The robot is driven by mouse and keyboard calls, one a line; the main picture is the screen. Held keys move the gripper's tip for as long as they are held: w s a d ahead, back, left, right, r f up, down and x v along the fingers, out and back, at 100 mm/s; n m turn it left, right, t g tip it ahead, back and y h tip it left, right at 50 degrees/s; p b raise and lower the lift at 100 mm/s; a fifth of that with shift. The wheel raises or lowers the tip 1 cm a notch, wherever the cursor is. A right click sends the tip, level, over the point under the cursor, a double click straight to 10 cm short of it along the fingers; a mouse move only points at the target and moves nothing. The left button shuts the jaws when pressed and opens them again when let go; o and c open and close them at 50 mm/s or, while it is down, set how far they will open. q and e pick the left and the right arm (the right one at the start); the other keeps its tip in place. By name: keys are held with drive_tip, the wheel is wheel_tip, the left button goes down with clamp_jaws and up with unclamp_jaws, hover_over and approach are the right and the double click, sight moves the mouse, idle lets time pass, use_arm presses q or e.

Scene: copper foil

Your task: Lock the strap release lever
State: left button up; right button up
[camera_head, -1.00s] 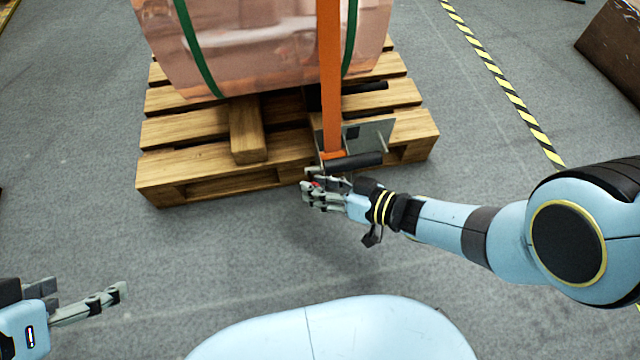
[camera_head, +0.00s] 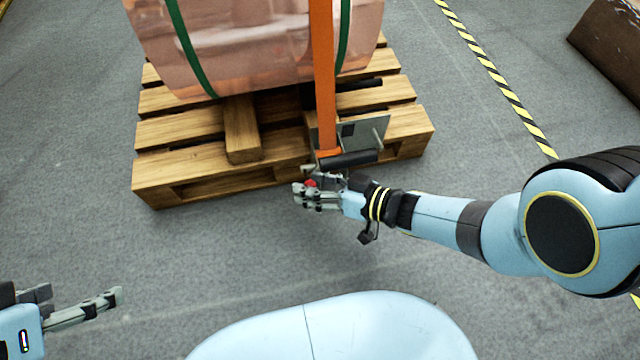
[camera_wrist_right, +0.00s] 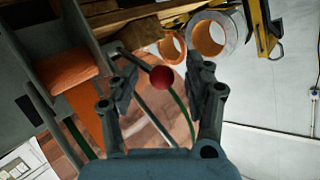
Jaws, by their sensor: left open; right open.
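The release lever shows in the right wrist view as a thin dark rod ending in a red ball knob (camera_wrist_right: 161,77); the knob is a small red spot in the head view (camera_head: 311,183). My right gripper (camera_head: 300,195) is open at the pallet's front edge, and its fingers (camera_wrist_right: 166,88) stand on either side of the knob, with gaps visible. The orange strap (camera_head: 325,80) runs down to a grey metal ratchet bracket (camera_head: 365,132) with a black roller (camera_head: 350,160). My left gripper (camera_head: 80,300) is open and empty at the lower left, far from the lever.
The wooden pallet (camera_head: 160,195) carries a copper foil roll (camera_head: 260,50) with green bands (camera_head: 186,45). A black-yellow floor stripe (camera_head: 498,82) and a brown block (camera_head: 605,50) lie to the right. The floor left of the pallet is clear.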

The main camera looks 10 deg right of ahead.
drive_tip(key=v, duration=0.8)
